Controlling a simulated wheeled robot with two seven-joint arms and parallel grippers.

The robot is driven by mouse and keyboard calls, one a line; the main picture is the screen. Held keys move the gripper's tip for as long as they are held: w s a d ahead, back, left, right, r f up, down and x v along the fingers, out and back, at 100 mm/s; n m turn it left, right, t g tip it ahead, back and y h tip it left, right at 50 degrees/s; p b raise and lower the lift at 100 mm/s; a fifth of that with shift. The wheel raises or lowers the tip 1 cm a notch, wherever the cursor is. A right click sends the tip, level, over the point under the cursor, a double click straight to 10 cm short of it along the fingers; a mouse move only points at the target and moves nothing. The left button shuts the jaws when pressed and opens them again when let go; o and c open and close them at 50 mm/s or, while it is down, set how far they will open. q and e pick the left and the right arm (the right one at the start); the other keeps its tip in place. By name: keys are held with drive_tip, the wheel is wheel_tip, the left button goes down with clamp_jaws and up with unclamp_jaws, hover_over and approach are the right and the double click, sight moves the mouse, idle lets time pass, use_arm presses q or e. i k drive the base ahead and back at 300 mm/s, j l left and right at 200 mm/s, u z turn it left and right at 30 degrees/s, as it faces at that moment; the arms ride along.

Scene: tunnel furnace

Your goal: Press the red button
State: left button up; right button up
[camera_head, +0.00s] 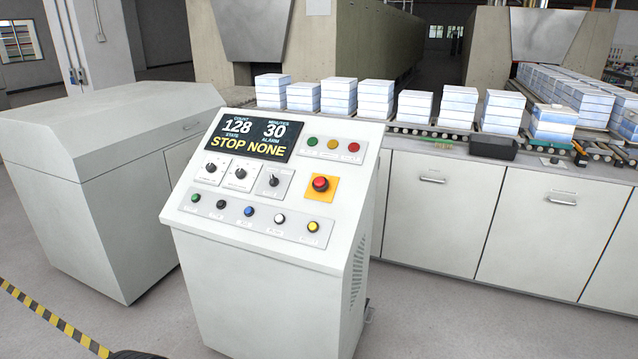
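A red mushroom button (320,183) stands out from a yellow square plate on the right side of the sloped control panel (335,225). A smaller red round light or button (354,147) sits in the row above it, to the right of a yellow and a green one. The display (250,138) reads count 128, minutes 30, state STOP, alarm NONE. Neither of my grippers shows in the head view, and nothing covers the red button.
Three knobs (240,174) and a row of several coloured buttons (249,211) share the panel. A grey cabinet (110,160) stands at left. Behind, a conveyor carries stacks of white-blue blocks (338,95). A yellow-black floor stripe (55,320) lies at lower left. Floor right of the console is clear.

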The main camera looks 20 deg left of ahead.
sight(319, 182)
drive_tip(key=i+j, duration=0.1)
drive_tip(key=j, duration=0.4)
drive_tip(key=i+j, duration=0.1)
drive_tip(key=j, duration=0.35)
drive_tip(key=i+j, duration=0.15)
drive_tip(key=j, duration=0.35)
drive_tip(key=i+j, duration=0.1)
drive_tip(key=j, duration=0.4)
